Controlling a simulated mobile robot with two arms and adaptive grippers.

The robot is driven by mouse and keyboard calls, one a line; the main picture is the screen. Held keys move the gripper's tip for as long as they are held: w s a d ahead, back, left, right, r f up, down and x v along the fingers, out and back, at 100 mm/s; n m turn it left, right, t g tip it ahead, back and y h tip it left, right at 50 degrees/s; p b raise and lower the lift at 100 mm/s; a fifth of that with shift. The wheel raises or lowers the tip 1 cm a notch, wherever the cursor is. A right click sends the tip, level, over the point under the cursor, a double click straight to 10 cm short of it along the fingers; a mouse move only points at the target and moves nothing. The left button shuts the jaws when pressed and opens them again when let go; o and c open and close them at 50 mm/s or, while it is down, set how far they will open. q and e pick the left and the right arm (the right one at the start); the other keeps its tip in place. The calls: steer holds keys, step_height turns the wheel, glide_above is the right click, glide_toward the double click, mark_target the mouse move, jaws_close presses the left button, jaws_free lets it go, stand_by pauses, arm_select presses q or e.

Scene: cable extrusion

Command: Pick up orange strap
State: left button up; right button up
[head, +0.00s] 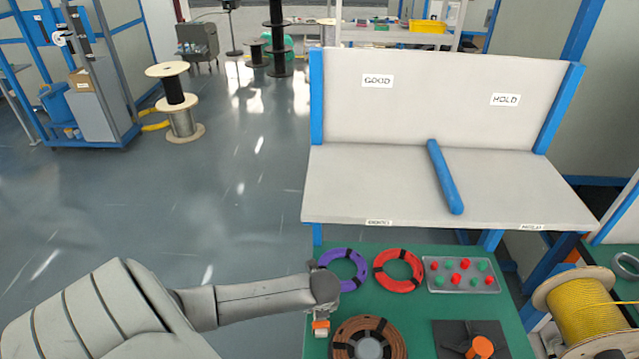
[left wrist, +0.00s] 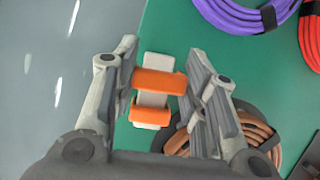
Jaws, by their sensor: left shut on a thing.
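The orange strap (left wrist: 160,82) is wrapped around a small white block (left wrist: 152,100) in the left wrist view. My left gripper (left wrist: 166,85) is shut on it, with one finger on each side of the strap. In the head view the orange strap (head: 321,325) shows just below my left gripper (head: 322,312), at the left edge of the green table top (head: 413,305). I cannot tell how far it is above the table. My right gripper is not in view.
A brown cable coil (head: 345,335), a purple coil (head: 334,259) and a red coil (head: 399,285) lie nearby. A tray (head: 462,290) holds red and green pieces. A dark plate with an orange knob (head: 480,347) and a yellow cable spool (head: 580,310) are further right.

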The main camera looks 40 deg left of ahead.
arm_select(q)
steer(key=s+d+r, duration=0.1)
steer(key=d+r, duration=0.1)
steer(key=r, duration=0.1)
steer(key=s+d+r, duration=0.1)
steer(key=r, duration=0.1)
steer(key=shift+s+d+r+b, duration=0.2)
steer(key=shift+s+d+b, duration=0.1)
steer(key=shift+d+b, duration=0.1)
steer(key=s+d+r+b, duration=0.1)
steer(key=s+d+r, duration=0.3)
steer(key=d, duration=0.3)
steer(key=shift+s+d+r+b, duration=0.3)
steer(key=shift+s+d+b, duration=0.05)
steer(key=shift+s, duration=0.4)
steer(key=shift+o, duration=0.3)
steer(key=shift+c, duration=0.8)
